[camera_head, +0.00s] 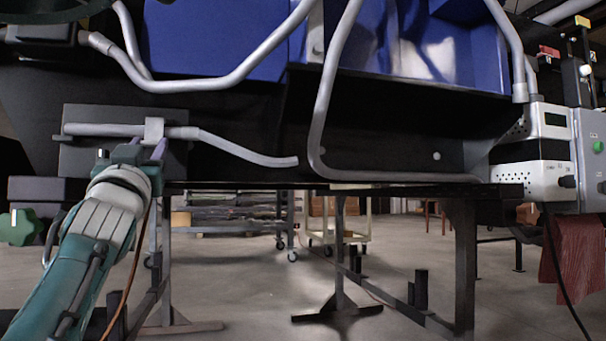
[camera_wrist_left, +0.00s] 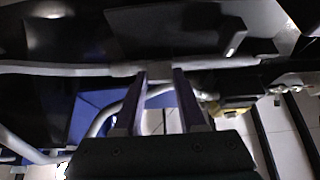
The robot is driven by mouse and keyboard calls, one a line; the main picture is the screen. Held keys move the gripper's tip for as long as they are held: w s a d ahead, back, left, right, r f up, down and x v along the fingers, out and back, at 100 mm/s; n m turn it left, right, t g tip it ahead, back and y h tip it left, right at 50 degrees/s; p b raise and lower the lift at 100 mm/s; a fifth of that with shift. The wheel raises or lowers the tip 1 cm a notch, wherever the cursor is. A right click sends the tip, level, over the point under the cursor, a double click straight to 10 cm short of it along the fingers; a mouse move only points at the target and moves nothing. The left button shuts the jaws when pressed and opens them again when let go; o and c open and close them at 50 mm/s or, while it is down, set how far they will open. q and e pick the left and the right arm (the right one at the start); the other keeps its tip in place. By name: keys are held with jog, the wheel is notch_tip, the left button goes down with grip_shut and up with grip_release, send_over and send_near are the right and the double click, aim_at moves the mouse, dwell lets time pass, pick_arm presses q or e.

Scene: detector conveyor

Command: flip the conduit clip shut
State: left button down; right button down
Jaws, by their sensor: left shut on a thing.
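The conduit clip (camera_head: 154,128) is a light grey tab around a grey conduit (camera_head: 220,143) on a dark plate under the machine, at the left of the head view. In the wrist view the clip (camera_wrist_left: 158,70) sits between my fingertips. My left gripper (camera_head: 146,150) reaches up from below, and its purple-grey fingers are shut on the clip. The fingers also show in the wrist view (camera_wrist_left: 158,84). They hide the clip's lower part, so I cannot tell whether its flap is closed. My right gripper is not in view.
Bent grey pipes (camera_head: 324,100) run across the blue panels (camera_head: 215,40) above. A green knob (camera_head: 20,227) is left of my arm. A white control box (camera_head: 533,150) is at the right.

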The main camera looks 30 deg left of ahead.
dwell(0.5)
pick_arm(q)
jog(key=c, duration=0.9)
grip_release()
jog(key=o, duration=0.4)
jog(key=shift+w+a, duration=0.1)
jog(key=shift+a, duration=0.05)
jog(key=b+v, duration=0.2)
jog(key=v, duration=0.8)
jog(key=shift+w+f, duration=0.1)
